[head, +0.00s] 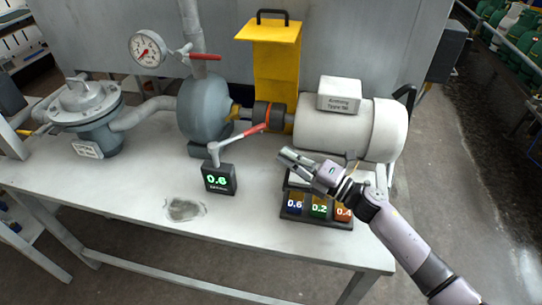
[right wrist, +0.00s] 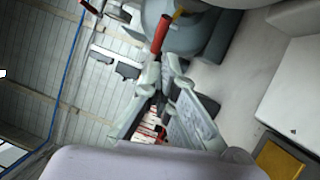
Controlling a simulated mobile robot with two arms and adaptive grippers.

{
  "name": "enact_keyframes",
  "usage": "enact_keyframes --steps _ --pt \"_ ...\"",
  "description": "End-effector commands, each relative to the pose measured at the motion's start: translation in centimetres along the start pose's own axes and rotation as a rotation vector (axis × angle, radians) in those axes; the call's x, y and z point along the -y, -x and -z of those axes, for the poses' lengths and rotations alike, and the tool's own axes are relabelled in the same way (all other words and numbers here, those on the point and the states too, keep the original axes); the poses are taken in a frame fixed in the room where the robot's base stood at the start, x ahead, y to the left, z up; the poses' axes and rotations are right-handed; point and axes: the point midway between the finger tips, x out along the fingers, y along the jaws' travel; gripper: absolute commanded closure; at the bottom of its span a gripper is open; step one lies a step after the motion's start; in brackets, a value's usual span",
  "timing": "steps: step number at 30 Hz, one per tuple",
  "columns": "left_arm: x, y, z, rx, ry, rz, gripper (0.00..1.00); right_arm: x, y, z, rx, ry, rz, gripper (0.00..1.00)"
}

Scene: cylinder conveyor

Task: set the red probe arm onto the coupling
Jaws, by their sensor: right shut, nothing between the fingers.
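The red probe arm (head: 250,132) is a red bar on a jointed grey stand that rises from a black box with a green 0.6 display (head: 219,180). Its far end slants up to the dark coupling (head: 268,115) between the grey pump and the white motor. At this angle I cannot tell whether its tip touches the coupling. My right gripper (head: 283,155) is shut and empty, below and right of the coupling and apart from the probe arm. In the right wrist view the red bar (right wrist: 161,35) shows just beyond the fingers. My left gripper is out of view.
A black tray with blue, green and orange numbered blocks (head: 319,207) stands near the front edge, below my right gripper. The motor (head: 345,128) stands right, the pump (head: 203,107) left, a yellow guard (head: 276,70) behind. The table (head: 130,190) is clear at front left, except a grey stain.

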Motion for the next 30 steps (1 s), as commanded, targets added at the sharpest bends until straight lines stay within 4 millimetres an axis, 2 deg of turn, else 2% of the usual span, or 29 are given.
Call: enact_keyframes --steps 3,9,21,30 --pt "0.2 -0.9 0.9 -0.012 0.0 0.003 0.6 0.5 2.2 -0.9 0.0 0.001 0.002 1.0" --pt "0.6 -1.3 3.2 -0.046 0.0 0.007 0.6 0.4 4.1 -1.9 -0.001 0.0 -0.001 1.0" --pt "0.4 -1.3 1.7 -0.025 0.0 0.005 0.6 0.3 4.6 -2.1 -0.001 0.0 -0.001 1.0" --pt "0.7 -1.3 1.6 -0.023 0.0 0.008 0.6 0.3 4.6 -2.1 -0.001 0.0 -0.001 1.0"
